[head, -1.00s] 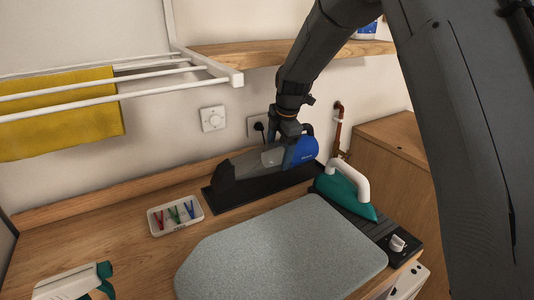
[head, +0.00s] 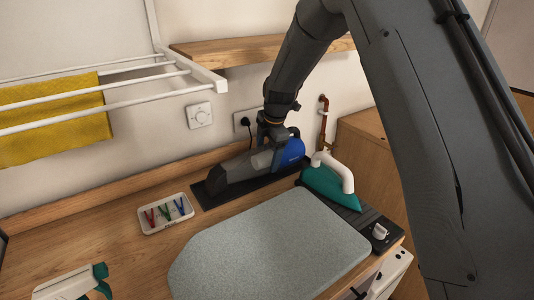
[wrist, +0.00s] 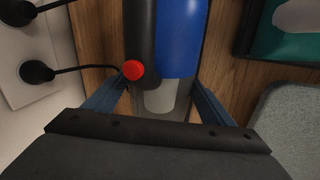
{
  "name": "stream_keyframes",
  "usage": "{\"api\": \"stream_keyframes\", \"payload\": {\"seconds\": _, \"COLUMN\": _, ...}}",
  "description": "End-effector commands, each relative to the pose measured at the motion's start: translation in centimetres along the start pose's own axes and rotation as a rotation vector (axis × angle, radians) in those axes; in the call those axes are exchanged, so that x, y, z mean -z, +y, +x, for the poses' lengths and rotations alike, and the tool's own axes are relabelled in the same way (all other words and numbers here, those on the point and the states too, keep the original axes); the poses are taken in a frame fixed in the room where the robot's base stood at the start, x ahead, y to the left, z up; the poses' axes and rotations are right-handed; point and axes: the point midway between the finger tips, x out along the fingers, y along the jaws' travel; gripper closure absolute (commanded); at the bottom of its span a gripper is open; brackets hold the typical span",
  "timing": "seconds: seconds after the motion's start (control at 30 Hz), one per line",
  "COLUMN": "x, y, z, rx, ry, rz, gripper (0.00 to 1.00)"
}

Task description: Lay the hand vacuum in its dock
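The hand vacuum (head: 262,160) has a dark nose, a clear grey middle and a blue rear. It lies lengthwise over its dock (head: 210,199), a flat black base at the back of the counter. It looks low on the dock; whether it is fully seated I cannot tell. My gripper (head: 270,140) comes down from above on the vacuum's rear half. In the wrist view my gripper (wrist: 160,88) has one finger on each side of the vacuum (wrist: 180,40), seemingly against it. A red button shows beside the left finger. The vacuum hides much of the dock.
A teal iron (head: 325,184) stands right of the dock on the ironing board's (head: 270,245) black end. A white tray (head: 150,229) of coloured pegs sits front left of the dock. A socket with plugs (wrist: 20,60) is on the wall behind. A shelf (head: 225,52) hangs above.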

Motion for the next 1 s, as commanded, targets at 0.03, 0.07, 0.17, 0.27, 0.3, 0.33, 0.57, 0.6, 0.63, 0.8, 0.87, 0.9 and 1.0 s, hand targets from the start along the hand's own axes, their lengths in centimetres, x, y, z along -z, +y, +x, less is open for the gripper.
{"api": "stream_keyframes", "payload": {"seconds": 0.03, "x": 0.0, "y": 0.0, "z": 0.0, "rx": 0.0, "ry": 0.0, "rz": 0.0, "gripper": 0.16}}
{"api": "stream_keyframes", "payload": {"seconds": 0.07, "x": 0.0, "y": 0.0, "z": 0.0, "rx": 0.0, "ry": 0.0, "rz": 0.0, "gripper": 0.11}}
{"api": "stream_keyframes", "payload": {"seconds": 0.17, "x": 0.0, "y": 0.0, "z": 0.0, "rx": 0.0, "ry": 0.0, "rz": 0.0, "gripper": 0.04}}
{"api": "stream_keyframes", "payload": {"seconds": 0.27, "x": 0.0, "y": 0.0, "z": 0.0, "rx": 0.0, "ry": 0.0, "rz": 0.0, "gripper": 0.04}}
{"api": "stream_keyframes", "payload": {"seconds": 0.3, "x": 0.0, "y": 0.0, "z": 0.0, "rx": 0.0, "ry": 0.0, "rz": 0.0, "gripper": 0.04}}
{"api": "stream_keyframes", "payload": {"seconds": 0.33, "x": 0.0, "y": 0.0, "z": 0.0, "rx": 0.0, "ry": 0.0, "rz": 0.0, "gripper": 0.04}}
{"api": "stream_keyframes", "payload": {"seconds": 0.57, "x": 0.0, "y": 0.2, "z": -0.9, "rx": -0.004, "ry": -0.001, "rz": 0.0, "gripper": 0.04}}
{"api": "stream_keyframes", "payload": {"seconds": 0.6, "x": 0.0, "y": 0.2, "z": -1.4, "rx": -0.004, "ry": -0.001, "rz": 0.0, "gripper": 0.04}}
{"api": "stream_keyframes", "payload": {"seconds": 0.63, "x": -0.1, "y": 0.2, "z": -1.8, "rx": -0.004, "ry": -0.001, "rz": 0.0, "gripper": 0.04}}
{"api": "stream_keyframes", "payload": {"seconds": 0.8, "x": -0.1, "y": 0.2, "z": -4.7, "rx": -0.005, "ry": -0.002, "rz": 0.0, "gripper": 0.04}}
{"api": "stream_keyframes", "payload": {"seconds": 0.87, "x": -0.1, "y": 0.2, "z": -5.9, "rx": -0.005, "ry": -0.002, "rz": 0.0, "gripper": 0.04}}
{"api": "stream_keyframes", "payload": {"seconds": 0.9, "x": -0.1, "y": 0.2, "z": -6.7, "rx": -0.005, "ry": -0.002, "rz": -0.001, "gripper": 0.04}}
{"api": "stream_keyframes", "payload": {"seconds": 1.0, "x": -0.1, "y": 0.2, "z": -8.5, "rx": -0.004, "ry": -0.001, "rz": 0.0, "gripper": 0.04}}
